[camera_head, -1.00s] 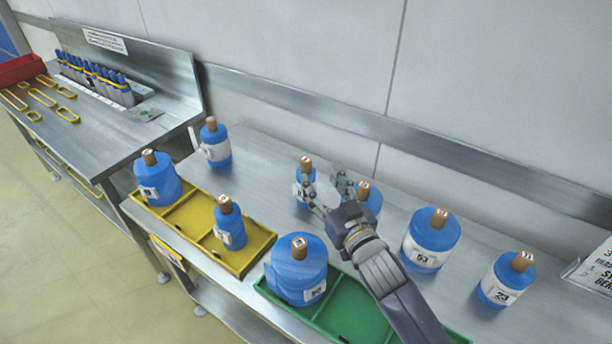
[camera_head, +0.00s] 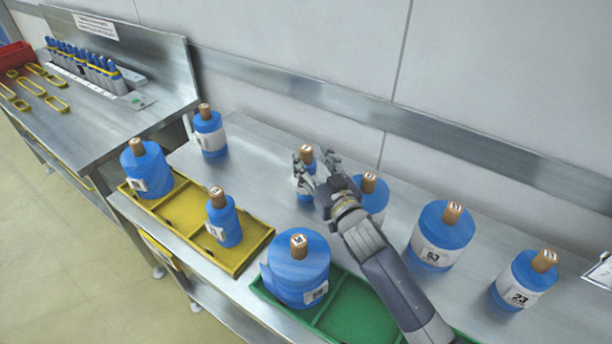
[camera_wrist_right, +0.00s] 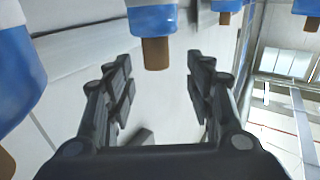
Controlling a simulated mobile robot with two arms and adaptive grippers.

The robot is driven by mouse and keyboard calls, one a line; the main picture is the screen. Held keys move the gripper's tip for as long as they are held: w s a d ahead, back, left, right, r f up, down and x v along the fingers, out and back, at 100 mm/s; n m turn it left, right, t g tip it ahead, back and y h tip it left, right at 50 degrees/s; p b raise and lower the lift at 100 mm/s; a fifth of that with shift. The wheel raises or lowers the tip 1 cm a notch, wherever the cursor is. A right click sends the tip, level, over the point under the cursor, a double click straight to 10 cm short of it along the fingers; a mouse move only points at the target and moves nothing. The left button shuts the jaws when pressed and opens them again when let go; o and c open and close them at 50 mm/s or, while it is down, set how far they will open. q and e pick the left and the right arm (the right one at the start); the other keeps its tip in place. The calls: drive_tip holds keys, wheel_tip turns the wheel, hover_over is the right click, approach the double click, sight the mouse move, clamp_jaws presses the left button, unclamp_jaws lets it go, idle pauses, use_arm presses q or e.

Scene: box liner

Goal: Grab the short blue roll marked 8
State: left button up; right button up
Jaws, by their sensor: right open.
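A short, slim blue roll (camera_head: 308,170) with a white label and brown core stands upright at the back of the steel table; its number is too small to read surely. My right gripper (camera_head: 316,172) is open at this roll, with fingers on either side and partly hiding it. In the right wrist view the roll (camera_wrist_right: 152,18) appears inverted, its core (camera_wrist_right: 155,52) between the open fingertips (camera_wrist_right: 162,62), with visible gaps to both. My left gripper is not in view.
A blue roll (camera_head: 373,200) stands close to my right gripper. Larger rolls stand at right, marked 53 (camera_head: 440,235) and 23 (camera_head: 523,282). A yellow tray (camera_head: 255,240) and green tray (camera_head: 350,310) hold rolls in front. Another roll (camera_head: 210,135) stands back left.

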sight(309, 154)
drive_tip(key=shift+p+x, duration=0.4)
drive_tip(key=shift+x, duration=2.2)
drive_tip(key=shift+d+f, duration=0.1)
drive_tip(key=shift+d, duration=0.1)
clamp_jaws()
